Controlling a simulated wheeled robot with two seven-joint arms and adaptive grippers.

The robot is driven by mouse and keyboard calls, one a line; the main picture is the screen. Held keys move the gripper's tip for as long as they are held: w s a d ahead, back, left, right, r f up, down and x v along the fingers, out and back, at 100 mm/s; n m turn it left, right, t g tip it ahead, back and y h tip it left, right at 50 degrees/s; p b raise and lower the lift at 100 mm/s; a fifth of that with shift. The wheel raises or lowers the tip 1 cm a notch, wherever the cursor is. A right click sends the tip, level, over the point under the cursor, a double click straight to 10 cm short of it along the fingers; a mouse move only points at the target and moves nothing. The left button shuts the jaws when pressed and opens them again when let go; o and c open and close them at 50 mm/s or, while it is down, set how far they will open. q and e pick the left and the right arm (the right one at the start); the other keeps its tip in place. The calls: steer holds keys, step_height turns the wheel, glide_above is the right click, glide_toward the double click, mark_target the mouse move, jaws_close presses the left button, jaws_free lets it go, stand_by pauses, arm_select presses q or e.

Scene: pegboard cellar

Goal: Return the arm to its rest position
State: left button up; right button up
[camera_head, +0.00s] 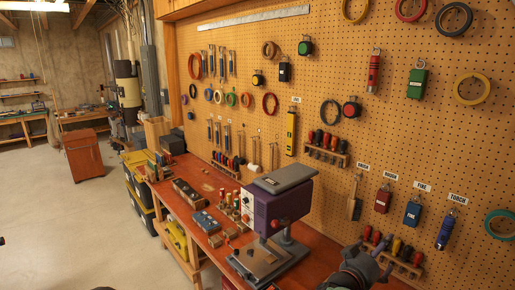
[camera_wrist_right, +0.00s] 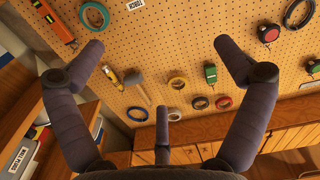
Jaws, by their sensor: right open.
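My right gripper (camera_head: 372,264) shows at the bottom right of the head view, in front of the pegboard (camera_head: 330,60) and close to a rack of screwdrivers (camera_head: 403,262). In the right wrist view the same gripper (camera_wrist_right: 160,75) has its dark fingers spread wide, with nothing between them. The pegboard (camera_wrist_right: 190,55) lies beyond the fingers. My left gripper is not recognisable in any view; only a small dark bit shows at the left edge of the head view.
A red-topped workbench (camera_head: 205,245) runs below the pegboard. A purple machine (camera_head: 280,205) stands on it, left of my right gripper. Labelled tools, including a blue torch (camera_head: 446,230), hang nearby. Open floor (camera_head: 90,230) lies at the left.

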steer(key=s+a+f+n+g+y+b, duration=0.2)
steer(key=s+f+n+g+y, duration=0.1)
steer(key=f, duration=1.2)
steer(key=s+a+f+n+g+y+b, duration=0.1)
steer(key=s+f+n+g+y+b, duration=0.2)
steer(key=f, duration=1.1)
steer(key=s+a+f+g+y+b, duration=0.1)
steer(key=s+a+f+y+b, duration=0.2)
steer(key=f, duration=0.9)
steer(key=s+a+f+g+y+b, duration=0.2)
steer(key=s+a+f+y+b, duration=0.2)
steer(key=s+a+f, duration=0.6)
steer(key=s+a+f+m+g+y+b, duration=0.1)
steer(key=s+a+f+y+b, duration=0.3)
steer(key=f, duration=1.1)
steer(key=shift+s+a+f+g, duration=0.2)
steer(key=shift+s+a+g, duration=0.4)
steer(key=shift+s+a, duration=0.85)
steer(key=shift+s+d, duration=0.25)
steer(key=shift+d, duration=0.05)
